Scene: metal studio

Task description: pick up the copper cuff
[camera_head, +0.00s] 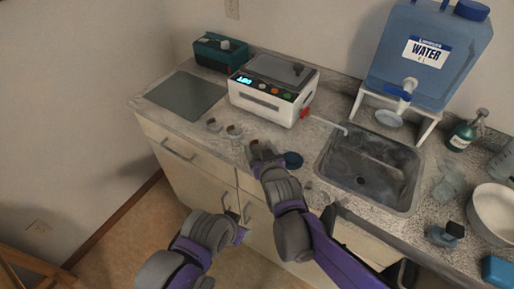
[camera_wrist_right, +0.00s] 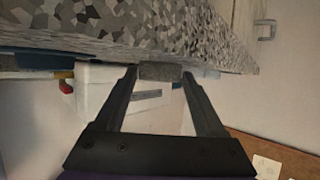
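Two small brownish ring-like pieces, one at the left (camera_head: 213,125) and one at the right (camera_head: 234,131), stand on the counter in front of the white appliance. I cannot tell which piece is the copper cuff. My right gripper (camera_head: 259,149) is low over the counter's front part, right of them. In the right wrist view its two fingers (camera_wrist_right: 160,82) stand apart, with a grey-brown block-like piece (camera_wrist_right: 160,72) between the tips. I cannot tell whether they grip it. My left gripper (camera_head: 239,234) is low, in front of the cabinet, clear of the counter; its fingers are unclear.
A dark blue round item (camera_head: 293,160) lies right of my right gripper. Behind are the white appliance (camera_head: 272,90) and a green box (camera_head: 220,52). The sink (camera_head: 372,170) and water tank (camera_head: 425,50) are to the right. A flat grey plate (camera_head: 186,96) lies left.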

